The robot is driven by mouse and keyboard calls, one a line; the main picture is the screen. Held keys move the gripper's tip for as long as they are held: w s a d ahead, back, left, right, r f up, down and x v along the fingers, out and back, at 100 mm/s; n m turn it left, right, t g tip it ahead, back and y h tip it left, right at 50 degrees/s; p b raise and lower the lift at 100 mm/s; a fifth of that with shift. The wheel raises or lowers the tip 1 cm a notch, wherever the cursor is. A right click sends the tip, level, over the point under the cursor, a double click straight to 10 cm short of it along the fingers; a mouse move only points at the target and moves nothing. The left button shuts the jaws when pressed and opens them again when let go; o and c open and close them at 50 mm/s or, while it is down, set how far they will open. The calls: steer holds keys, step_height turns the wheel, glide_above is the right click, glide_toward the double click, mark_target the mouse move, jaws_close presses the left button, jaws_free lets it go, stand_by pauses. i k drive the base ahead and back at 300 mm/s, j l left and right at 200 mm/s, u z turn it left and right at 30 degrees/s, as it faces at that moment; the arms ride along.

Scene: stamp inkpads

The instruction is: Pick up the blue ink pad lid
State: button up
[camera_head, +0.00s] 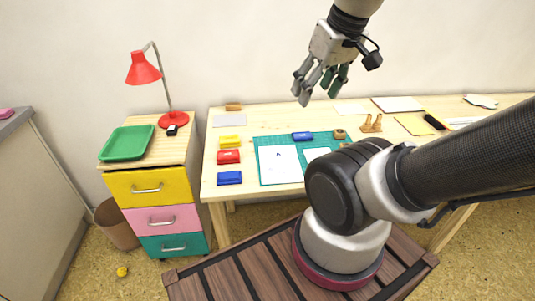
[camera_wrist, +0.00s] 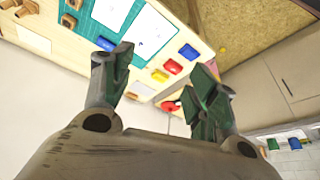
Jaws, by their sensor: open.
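A blue ink pad piece (camera_head: 230,178) lies at the table's front left corner, below the red pad; it also shows in the wrist view (camera_wrist: 189,51). A second blue piece (camera_head: 302,136) lies at the back of the green mat and shows in the wrist view (camera_wrist: 106,43). I cannot tell which of the two is the lid. My gripper (camera_head: 317,91) is open and empty, high above the back of the table, apart from both pieces. In the wrist view its fingers (camera_wrist: 158,72) are spread apart with nothing between them.
A red pad (camera_head: 229,157) and a yellow pad (camera_head: 229,142) lie left of the green mat (camera_head: 265,176), which bears white paper (camera_head: 280,163). Wooden stamps (camera_head: 371,124) stand right of it. A red lamp (camera_head: 143,70) and green tray (camera_head: 128,143) are on the left drawers.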

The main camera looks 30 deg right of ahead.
mark_target(299, 136)
steer(key=i+l+z, duration=0.2)
steer(key=z, duration=0.15)
steer(key=i+l+z, duration=0.35)
steer(key=k+j, duration=0.1)
